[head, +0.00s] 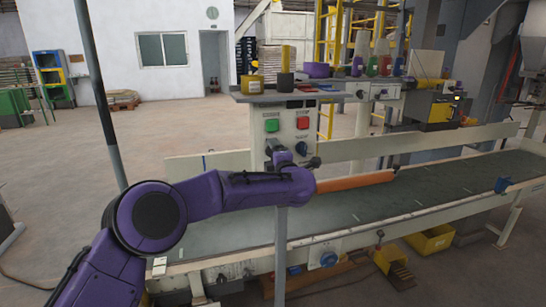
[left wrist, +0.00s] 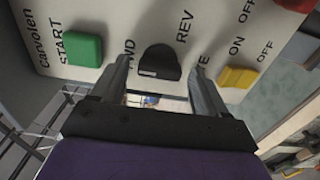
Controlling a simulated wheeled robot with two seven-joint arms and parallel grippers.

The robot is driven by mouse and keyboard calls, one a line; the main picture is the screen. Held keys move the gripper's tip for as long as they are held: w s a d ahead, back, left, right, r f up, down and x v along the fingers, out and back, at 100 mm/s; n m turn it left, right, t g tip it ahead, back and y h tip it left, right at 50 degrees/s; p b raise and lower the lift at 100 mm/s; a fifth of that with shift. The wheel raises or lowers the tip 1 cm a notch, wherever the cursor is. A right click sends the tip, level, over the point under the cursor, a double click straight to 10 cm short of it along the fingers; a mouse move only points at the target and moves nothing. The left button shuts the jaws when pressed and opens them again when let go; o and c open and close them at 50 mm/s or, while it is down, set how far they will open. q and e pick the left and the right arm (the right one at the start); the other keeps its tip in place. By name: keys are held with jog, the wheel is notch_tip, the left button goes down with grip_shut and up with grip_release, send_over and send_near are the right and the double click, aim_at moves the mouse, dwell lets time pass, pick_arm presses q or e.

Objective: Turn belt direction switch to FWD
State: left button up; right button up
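The belt direction switch is a black knob (left wrist: 160,62) on the pale control panel (left wrist: 105,22), between the FWD and REV labels. My left gripper (left wrist: 163,68) is open, with one finger on each side of the knob and gaps visible beside it. The left finger partly covers the FWD label. In the head view my left gripper (head: 271,146) is at the front of the control box (head: 287,112), under its green button (head: 271,125), and the switch is hidden behind it. My right gripper is not in view.
A green START button (left wrist: 84,48) is left of the fingers, and a yellow ON/OFF switch (left wrist: 238,77) is close to the right finger. A shelf (head: 300,95) with tools and containers tops the box. The conveyor belt (head: 440,181) runs below, with an orange cylinder (head: 355,181) above it.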

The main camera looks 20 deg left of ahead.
pick_arm(q)
jog(key=b+v, duration=0.2)
jog(key=v, duration=0.8)
jog(key=shift+s+d, duration=0.2)
jog(key=shift+s, duration=0.05)
